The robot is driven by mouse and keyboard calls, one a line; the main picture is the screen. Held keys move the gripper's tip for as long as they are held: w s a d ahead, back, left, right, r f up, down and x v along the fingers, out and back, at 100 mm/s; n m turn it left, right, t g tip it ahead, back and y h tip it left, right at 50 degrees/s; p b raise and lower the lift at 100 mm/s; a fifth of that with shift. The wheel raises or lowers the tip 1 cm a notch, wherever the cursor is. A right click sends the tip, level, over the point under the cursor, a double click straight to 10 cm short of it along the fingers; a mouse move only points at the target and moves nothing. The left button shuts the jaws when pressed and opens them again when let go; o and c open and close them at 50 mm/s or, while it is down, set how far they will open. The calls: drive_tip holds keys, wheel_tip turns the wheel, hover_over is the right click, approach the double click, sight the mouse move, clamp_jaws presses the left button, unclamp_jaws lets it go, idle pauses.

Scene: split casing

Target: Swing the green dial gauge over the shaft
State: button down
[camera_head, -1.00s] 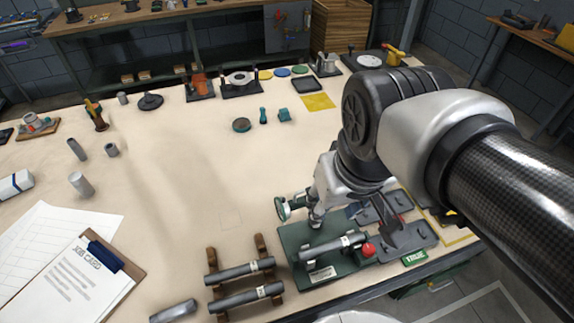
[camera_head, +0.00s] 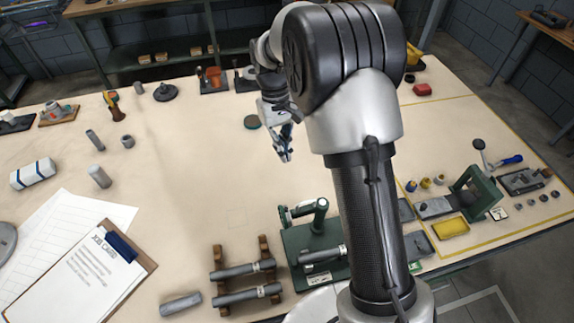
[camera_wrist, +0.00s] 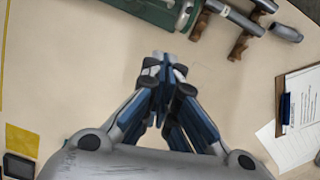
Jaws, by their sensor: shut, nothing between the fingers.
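The green dial gauge (camera_head: 285,216) is on an arm from a green post (camera_head: 321,206) on the green base (camera_head: 298,240). It sticks out past the base's back-left edge, apart from the shaft. The shaft (camera_head: 322,256) lies across the base in front of the post; its right end is hidden by my arm. My gripper (camera_head: 286,156) is shut and empty, above the table behind the gauge. In the wrist view its fingertips (camera_wrist: 160,60) are together, with the gauge (camera_wrist: 186,14) and base (camera_wrist: 150,10) at the top edge.
Two spare shafts rest on a wooden rack (camera_head: 265,250) left of the base. A clipboard (camera_head: 85,270) and loose cylinders lie to the left. A yellow tray (camera_head: 451,228) and a green press (camera_head: 474,192) stand on the right. The table's middle left is clear.

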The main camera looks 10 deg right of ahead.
drive_tip(key=s+d+f+b, duration=0.1)
drive_tip(key=s+f+b, duration=0.1)
drive_tip(key=s+f, duration=0.4)
drive_tip(key=shift+w+x, duration=0.45)
drive_tip(key=shift+x, duration=1.5)
drive_tip(key=shift+s+f, duration=0.1)
drive_tip(key=shift+s, duration=0.05)
